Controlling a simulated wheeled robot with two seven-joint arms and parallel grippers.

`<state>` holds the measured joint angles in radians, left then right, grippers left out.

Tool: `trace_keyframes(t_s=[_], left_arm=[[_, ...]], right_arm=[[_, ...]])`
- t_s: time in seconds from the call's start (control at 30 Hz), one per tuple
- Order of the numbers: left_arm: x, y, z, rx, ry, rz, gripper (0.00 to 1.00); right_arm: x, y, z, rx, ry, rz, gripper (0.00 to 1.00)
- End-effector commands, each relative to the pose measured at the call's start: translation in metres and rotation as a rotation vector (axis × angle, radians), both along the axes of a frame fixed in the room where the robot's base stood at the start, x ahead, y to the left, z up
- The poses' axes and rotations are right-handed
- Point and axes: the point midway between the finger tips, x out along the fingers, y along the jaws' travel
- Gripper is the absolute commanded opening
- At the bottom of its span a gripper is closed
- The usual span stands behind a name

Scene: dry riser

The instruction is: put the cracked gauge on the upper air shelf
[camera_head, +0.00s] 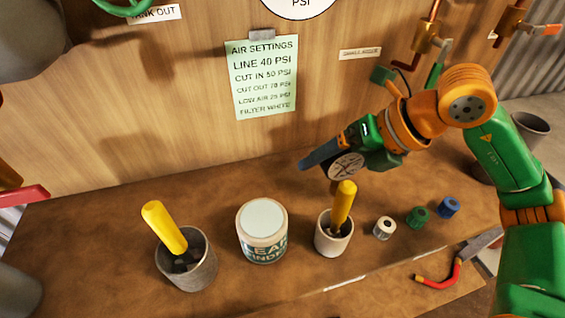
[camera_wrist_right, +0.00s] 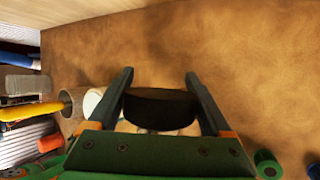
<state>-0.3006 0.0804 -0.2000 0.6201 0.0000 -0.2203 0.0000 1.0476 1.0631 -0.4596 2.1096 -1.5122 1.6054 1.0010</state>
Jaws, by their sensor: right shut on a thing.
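My right gripper (camera_head: 325,158) reaches in from the right above the bench and is shut on a small round gauge (camera_head: 347,166). The gauge's pale face with dark lines shows below the fingers in the head view. In the right wrist view the gauge (camera_wrist_right: 160,107) is a dark disc between the two fingers, clear of the brown bench top. The upper air shelf cannot be made out in these views. My left gripper is not in view.
On the bench (camera_head: 100,220) stand a grey cup with a yellow-handled tool (camera_head: 165,228), a lidded tin (camera_head: 262,218), a pale cup with another yellow handle (camera_head: 344,205) and several small caps (camera_head: 417,217). An air settings sheet (camera_head: 262,77) hangs on the wooden wall. Valves (camera_head: 430,35) stand at upper right.

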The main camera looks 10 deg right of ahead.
Motion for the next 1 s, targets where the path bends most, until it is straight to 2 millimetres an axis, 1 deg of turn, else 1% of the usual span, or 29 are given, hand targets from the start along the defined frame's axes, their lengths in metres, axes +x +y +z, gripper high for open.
trace_keyframes(t_s=[0.03,0.1,0.2,0.37,0.4,0.5,0.57,0.87,0.9,0.93,1.0], left_arm=[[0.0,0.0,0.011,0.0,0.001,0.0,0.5],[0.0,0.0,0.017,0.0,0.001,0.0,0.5],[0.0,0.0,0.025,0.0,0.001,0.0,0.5],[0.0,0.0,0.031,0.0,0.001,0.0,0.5],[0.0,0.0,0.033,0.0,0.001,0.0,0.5],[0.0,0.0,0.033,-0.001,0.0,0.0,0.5],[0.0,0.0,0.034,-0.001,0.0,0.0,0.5],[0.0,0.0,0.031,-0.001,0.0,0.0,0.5],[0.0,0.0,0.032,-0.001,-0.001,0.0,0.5],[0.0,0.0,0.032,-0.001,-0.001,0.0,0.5],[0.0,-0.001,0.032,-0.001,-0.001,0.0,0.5]], right_arm=[[0.004,0.014,0.007,0.002,-0.003,0.01,0.13],[0.01,0.032,0.007,0.004,-0.001,0.009,0.13],[0.019,0.054,0.005,0.003,0.0,0.007,0.13],[0.027,0.076,0.003,0.002,0.0,0.002,0.13],[0.029,0.081,0.0,0.0,0.002,0.003,0.13],[0.029,0.079,-0.025,-0.002,0.004,-0.001,0.13],[0.029,0.079,-0.033,-0.001,0.001,-0.001,0.13],[0.029,0.078,-0.037,0.0,-0.002,0.0,0.13],[0.029,0.078,-0.036,-0.001,-0.002,-0.001,0.94],[0.029,0.078,-0.036,-0.001,-0.002,-0.001,1.0],[0.029,0.078,-0.036,-0.001,-0.001,0.0,1.0]])
